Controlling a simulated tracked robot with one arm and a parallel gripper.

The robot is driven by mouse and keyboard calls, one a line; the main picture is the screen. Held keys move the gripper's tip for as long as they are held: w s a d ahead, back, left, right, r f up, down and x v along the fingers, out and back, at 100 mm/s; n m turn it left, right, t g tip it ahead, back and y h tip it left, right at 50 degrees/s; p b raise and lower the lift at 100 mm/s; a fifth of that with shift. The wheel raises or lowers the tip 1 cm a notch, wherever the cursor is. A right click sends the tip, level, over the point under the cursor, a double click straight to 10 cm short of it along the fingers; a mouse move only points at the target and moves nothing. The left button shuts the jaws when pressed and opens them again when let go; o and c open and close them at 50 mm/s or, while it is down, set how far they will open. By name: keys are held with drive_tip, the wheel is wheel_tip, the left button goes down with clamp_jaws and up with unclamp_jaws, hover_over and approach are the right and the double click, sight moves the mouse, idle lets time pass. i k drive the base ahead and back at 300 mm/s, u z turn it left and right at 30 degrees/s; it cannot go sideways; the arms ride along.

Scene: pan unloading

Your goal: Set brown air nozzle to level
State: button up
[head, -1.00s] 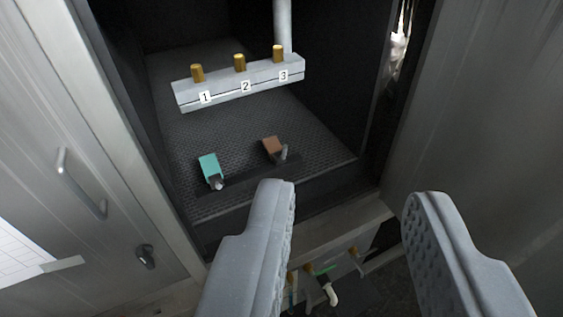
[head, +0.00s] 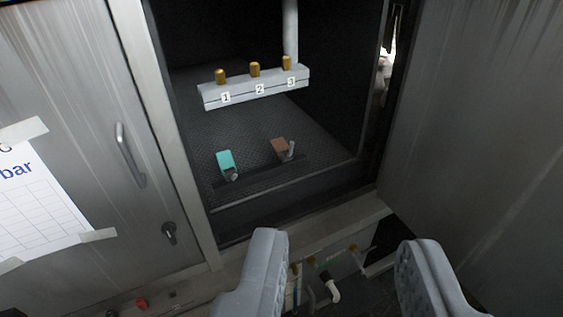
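The brown air nozzle (head: 280,149) sits on the dark mesh floor inside the open cabinet, with a small grey tip at its right. A teal nozzle (head: 226,161) sits to its left, also with a grey tip. My gripper (head: 345,255) is open and empty, its two grey fingers wide apart at the bottom of the view. It is in front of and below the brown nozzle in the picture, and apart from it. Whether the brown nozzle lies level is too small to tell.
A grey manifold block (head: 255,87) with brass fittings labelled 1, 2, 3 stands behind the nozzles. A metal door with a handle (head: 130,155) and a paper sheet (head: 40,205) is at left. A metal panel (head: 480,120) is at right. Pipes (head: 330,285) show below, between my fingers.

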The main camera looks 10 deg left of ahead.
sight(284, 152)
drive_tip(key=z, duration=0.05)
drive_tip(key=k, duration=0.8)
drive_tip(key=u, duration=0.45)
drive_tip(key=i, duration=2)
drive_tip(key=z, duration=0.5)
